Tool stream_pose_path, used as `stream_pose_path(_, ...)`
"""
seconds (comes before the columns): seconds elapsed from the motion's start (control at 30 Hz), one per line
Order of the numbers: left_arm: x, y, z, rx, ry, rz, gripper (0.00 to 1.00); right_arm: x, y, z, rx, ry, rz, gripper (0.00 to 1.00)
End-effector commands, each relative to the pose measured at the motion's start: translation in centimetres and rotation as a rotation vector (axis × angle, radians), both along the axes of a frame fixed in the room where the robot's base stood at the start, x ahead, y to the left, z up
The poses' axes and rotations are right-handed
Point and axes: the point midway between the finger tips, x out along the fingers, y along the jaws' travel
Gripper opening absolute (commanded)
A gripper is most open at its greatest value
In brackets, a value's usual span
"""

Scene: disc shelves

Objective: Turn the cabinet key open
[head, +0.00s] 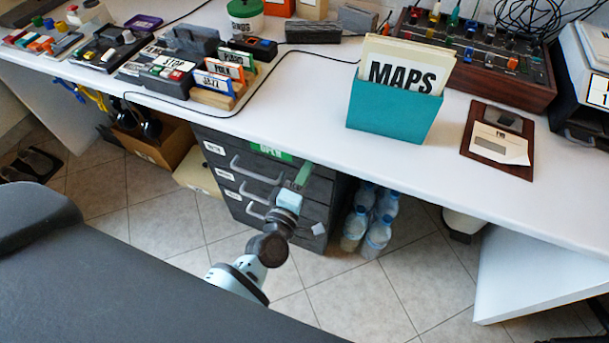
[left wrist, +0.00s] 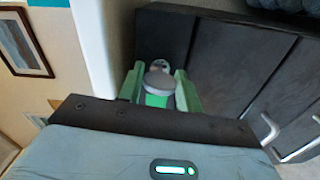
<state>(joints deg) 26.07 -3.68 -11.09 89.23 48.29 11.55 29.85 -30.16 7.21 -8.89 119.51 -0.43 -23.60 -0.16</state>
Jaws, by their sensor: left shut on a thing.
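The dark grey cabinet (head: 222,140) stands under the white desk, with handled drawers and a green "OPEN" label (head: 268,151) near its top. It also shows in the left wrist view (left wrist: 235,62). My left gripper (head: 303,176) is at the cabinet's upper right front. In the left wrist view my left gripper (left wrist: 160,90) has its two green fingers shut on the grey, rounded key (left wrist: 158,79), close against the dark front. A green patch shows just below the grey part. The key is hidden by the gripper in the head view. My right gripper is out of view.
The white desk (head: 310,85) overhangs the cabinet closely. A teal box (head: 390,112) with "MAPS" cards stands on it. Water bottles (head: 376,232) stand right of the cabinet, and a cardboard box (head: 160,150) sits to its left. Tiled floor in front is open.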

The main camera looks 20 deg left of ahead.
Motion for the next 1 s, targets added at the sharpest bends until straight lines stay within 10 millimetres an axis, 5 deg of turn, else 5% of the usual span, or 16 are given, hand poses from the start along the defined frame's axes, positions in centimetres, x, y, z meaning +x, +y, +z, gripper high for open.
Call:
stream_pose_path(0.87,-0.03,0.05,-0.04,-0.148,0.006,0.001,0.12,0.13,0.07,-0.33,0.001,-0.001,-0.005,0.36)
stream_pose_path(0.9,-0.03,0.05,-0.04,-0.148,0.006,0.001,0.4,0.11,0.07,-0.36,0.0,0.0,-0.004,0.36)
stream_pose_path(1.0,-0.03,0.04,-0.04,-0.147,0.006,0.001,0.53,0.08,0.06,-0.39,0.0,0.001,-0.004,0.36)
